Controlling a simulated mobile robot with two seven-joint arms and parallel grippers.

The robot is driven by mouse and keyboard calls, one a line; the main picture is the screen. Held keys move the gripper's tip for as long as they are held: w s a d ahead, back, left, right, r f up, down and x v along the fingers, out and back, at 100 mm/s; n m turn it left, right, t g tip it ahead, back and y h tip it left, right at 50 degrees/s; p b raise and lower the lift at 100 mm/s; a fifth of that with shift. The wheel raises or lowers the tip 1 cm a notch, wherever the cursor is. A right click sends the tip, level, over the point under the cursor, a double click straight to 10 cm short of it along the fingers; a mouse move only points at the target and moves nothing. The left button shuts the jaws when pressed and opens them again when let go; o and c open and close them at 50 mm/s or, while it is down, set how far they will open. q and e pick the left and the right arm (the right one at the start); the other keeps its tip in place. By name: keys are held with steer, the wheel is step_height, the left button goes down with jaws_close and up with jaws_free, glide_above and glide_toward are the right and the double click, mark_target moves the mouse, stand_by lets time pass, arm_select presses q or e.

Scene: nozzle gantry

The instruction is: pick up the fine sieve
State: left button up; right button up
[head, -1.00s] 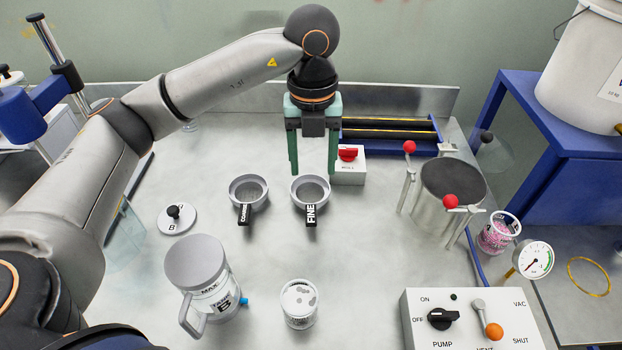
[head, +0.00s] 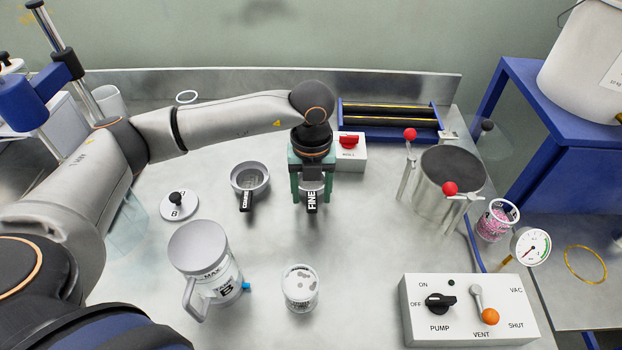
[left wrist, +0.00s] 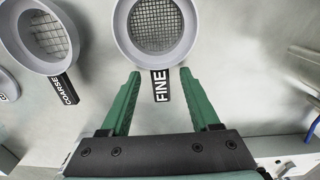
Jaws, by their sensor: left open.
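The fine sieve, a grey ring with mesh and a black handle marked FINE (head: 311,201), stands on the bench and is mostly hidden by my left gripper in the head view. In the left wrist view the fine sieve's ring (left wrist: 156,12) and handle show clearly. My left gripper (head: 311,198) is open, its green fingers (left wrist: 158,82) on either side of the handle, with gaps left and right. The coarse sieve (head: 250,178) stands just to the left and also shows in the left wrist view (left wrist: 35,42). My right gripper is not in view.
A box with a red knob (head: 350,150) and a blue roller unit (head: 388,122) stand behind. A metal pot (head: 447,188) with red-knobbed clamps is at the right.

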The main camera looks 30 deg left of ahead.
arm_select(q)
steer(key=shift+c, duration=0.4)
jaws_close()
